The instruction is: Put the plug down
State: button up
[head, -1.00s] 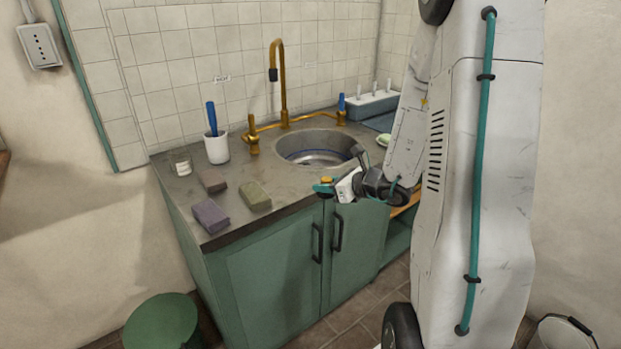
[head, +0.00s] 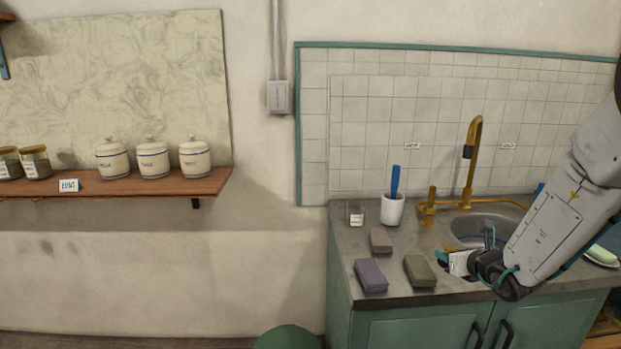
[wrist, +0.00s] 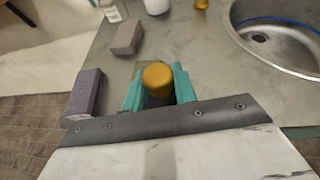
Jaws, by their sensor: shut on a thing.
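The plug (wrist: 157,76) is a round, brass-coloured piece in the wrist view. My gripper (wrist: 158,90) is shut on it, with a teal finger on each side. In the head view my gripper (head: 444,257) is over the front part of the grey counter (head: 345,236), just right of the green block (head: 419,270). The plug is too small and hidden to make out there. I cannot tell how high the plug is above the counter.
A purple block (head: 371,275) and a brownish block (head: 381,240) lie left of the green one. A glass jar (head: 356,215) and white cup (head: 392,209) stand behind. The sink (head: 470,229) lies to the right. A shelf (head: 150,185) with jars is at left.

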jog(key=w+a+n+y, duration=0.1)
jog(key=a+y, duration=0.1)
jog(key=a, duration=0.7)
jog(key=shift+w+a+r, duration=0.25)
jog(key=shift+w, duration=0.05)
